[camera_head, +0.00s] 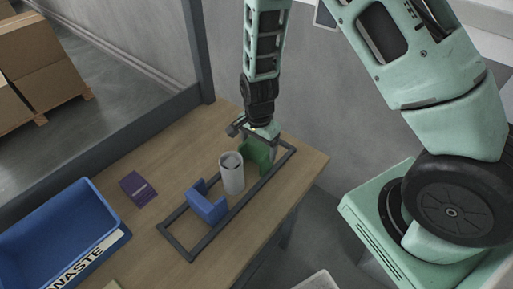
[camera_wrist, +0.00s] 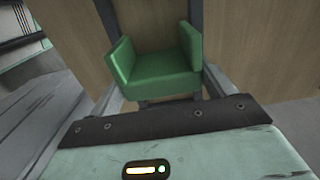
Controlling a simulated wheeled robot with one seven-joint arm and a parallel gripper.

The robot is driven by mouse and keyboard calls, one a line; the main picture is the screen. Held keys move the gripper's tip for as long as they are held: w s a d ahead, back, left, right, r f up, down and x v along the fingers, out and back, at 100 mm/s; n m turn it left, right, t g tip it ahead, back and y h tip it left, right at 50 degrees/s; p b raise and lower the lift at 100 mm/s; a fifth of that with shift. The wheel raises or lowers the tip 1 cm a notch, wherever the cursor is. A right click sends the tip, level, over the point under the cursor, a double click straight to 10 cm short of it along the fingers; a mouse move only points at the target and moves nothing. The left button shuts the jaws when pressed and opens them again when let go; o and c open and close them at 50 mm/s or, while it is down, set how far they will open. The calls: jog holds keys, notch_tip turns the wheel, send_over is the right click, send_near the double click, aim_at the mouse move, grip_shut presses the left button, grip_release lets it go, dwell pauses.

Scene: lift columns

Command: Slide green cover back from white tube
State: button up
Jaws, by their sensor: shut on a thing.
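A green U-shaped cover (camera_head: 257,153) stands on the dark rail frame (camera_head: 178,247), just behind and right of the white tube (camera_head: 231,174). In the wrist view the green cover (camera_wrist: 158,73) lies between my fingers, with its two side walls upright. My gripper (camera_head: 252,137) reaches down from above and is shut on the green cover; it also shows in the wrist view (camera_wrist: 160,90). The white tube stands upright between the green cover and a blue U-shaped cover (camera_head: 207,202). A narrow gap seems to show between green cover and tube. The tube is out of the wrist view.
A blue bin labelled WASTE (camera_head: 62,232) and a purple box (camera_head: 138,188) sit to the left on the wooden table (camera_head: 165,170). The table's right edge runs close beside the rail frame. A dark post and bar stand behind the table.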

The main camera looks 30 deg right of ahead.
jog(key=shift+d, duration=0.1)
jog(key=o, duration=1)
notch_tip(320, 180, up, 17)
jog(key=b, duration=0.1)
jog(key=shift+r+b, duration=0.2)
jog(key=shift+b, duration=0.1)
jog(key=s+a+r+n+b, duration=0.1)
jog(key=s+a+n, duration=0.4)
jog(key=s+n, duration=0.5)
jog(key=s+a+r+n+b, duration=0.1)
jog(key=s+a+n, duration=0.4)
jog(key=s+n, duration=0.5)
jog(key=shift+s+a+r+n+y, duration=0.2)
jog(key=shift+s+a+n+y, duration=0.15)
jog(key=shift+s, duration=0.6)
